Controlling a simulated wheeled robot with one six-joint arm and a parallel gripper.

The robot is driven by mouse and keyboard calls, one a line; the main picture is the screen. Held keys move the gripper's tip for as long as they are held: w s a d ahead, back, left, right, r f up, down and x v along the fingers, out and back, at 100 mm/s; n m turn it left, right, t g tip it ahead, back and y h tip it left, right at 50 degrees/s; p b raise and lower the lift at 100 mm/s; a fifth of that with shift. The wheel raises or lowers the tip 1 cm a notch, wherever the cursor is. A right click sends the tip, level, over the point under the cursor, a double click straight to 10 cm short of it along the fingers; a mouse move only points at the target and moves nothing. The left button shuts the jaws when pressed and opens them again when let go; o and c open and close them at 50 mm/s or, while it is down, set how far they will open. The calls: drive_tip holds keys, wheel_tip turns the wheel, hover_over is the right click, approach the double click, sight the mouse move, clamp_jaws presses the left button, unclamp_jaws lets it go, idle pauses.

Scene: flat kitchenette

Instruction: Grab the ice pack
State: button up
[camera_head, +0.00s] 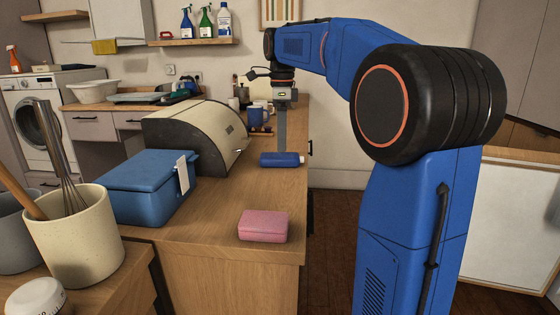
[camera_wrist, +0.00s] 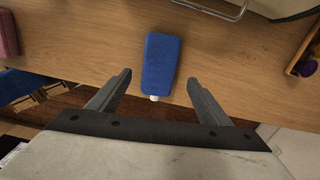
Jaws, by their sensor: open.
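The ice pack (camera_head: 282,160) is a small dark blue slab with a white cap. It lies flat on the wooden counter (camera_head: 215,215), towards the counter's right edge. In the wrist view the ice pack (camera_wrist: 161,60) lies straight ahead, its cap end pointing towards me. My gripper (camera_head: 282,148) hangs down over the counter by the ice pack. In the wrist view my gripper (camera_wrist: 159,80) is open, with one finger on each side of the ice pack's near end and gaps to both. Nothing is between the fingers' pads in contact. The height gap cannot be told exactly.
A pink box (camera_head: 263,226) lies nearer on the counter. A blue cool box (camera_head: 140,190) and a domed bread bin (camera_head: 200,132) stand to the left. A blue mug (camera_head: 256,116) stands behind. The counter around the ice pack is bare; its edge is close by.

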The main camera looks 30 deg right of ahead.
sight(280, 155)
drive_tip(key=shift+a+f, duration=0.15)
drive_tip(key=shift+f, duration=1.25)
drive_tip(key=shift+a+f, duration=0.1)
drive_tip(key=shift+f, duration=1.25)
drive_tip(key=shift+c, duration=0.6)
drive_tip(key=c, duration=1.4)
drive_tip(key=shift+o, duration=0.2)
drive_tip(key=shift+r, duration=0.15)
